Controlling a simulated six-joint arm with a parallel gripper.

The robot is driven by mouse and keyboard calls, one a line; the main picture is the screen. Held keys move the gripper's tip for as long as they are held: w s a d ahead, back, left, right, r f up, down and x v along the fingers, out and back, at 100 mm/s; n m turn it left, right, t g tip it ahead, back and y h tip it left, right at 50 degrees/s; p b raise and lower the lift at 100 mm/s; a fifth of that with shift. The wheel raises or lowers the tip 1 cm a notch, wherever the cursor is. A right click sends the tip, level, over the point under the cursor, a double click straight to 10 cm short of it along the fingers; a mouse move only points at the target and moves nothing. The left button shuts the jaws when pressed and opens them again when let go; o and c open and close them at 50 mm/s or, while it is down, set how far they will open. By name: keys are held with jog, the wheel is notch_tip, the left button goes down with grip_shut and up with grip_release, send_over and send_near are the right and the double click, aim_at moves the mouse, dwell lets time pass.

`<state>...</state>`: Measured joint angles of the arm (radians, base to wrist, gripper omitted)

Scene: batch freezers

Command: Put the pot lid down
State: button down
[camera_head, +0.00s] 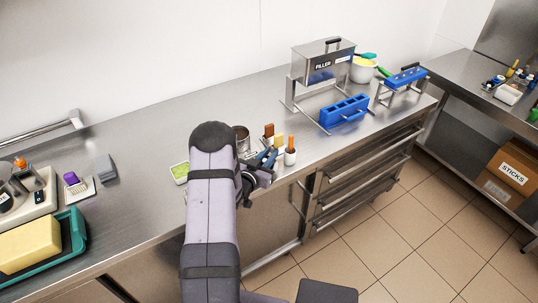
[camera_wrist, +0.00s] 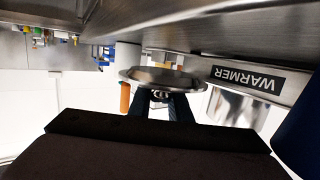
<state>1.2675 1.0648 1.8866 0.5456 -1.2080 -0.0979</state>
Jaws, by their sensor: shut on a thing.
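The pot lid (camera_wrist: 163,78) is a round steel disc, seen nearly edge-on in the upside-down wrist view. My gripper (camera_wrist: 163,98) is shut on the knob of the pot lid, with its dark fingers on either side. The lid is level and lies on the counter side of the fingers. I cannot tell whether it touches anything beneath. In the head view my gripper (camera_head: 262,168) is over the front part of the counter, and the lid is hidden or too small to make out there. A round steel vessel (camera_head: 242,138) stands just behind my arm, partly hidden.
A steel box labelled WARMER (camera_wrist: 248,78) is close beside the lid. An orange-handled tool in a white holder (camera_head: 290,156) stands right of my gripper. A blue mold (camera_head: 344,111) and a filler (camera_head: 324,65) are farther right. Bare counter (camera_head: 135,200) lies left of my arm.

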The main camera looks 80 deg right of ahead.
jog(key=shift+f, duration=0.15)
jog(key=shift+s+a+f+b, duration=0.1)
jog(key=shift+a+f+b, duration=0.1)
jog(key=shift+f+b, duration=0.45)
jog(key=c, duration=1.9)
grip_release()
jog(key=shift+a+f, duration=0.1)
jog(key=shift+r+p, duration=0.7)
jog(key=shift+p, duration=0.05)
jog(key=shift+w+a+f+b, duration=0.15)
jog(key=shift+w+a+b, duration=0.1)
jog(key=shift+b, duration=0.1)
jog(key=b+v, duration=0.1)
jog(key=v, duration=0.2)
jog(key=b+v, duration=0.1)
jog(key=v, duration=0.3)
jog(key=r+b+v, duration=0.1)
jog(key=v, duration=0.3)
jog(key=shift+d, duration=0.1)
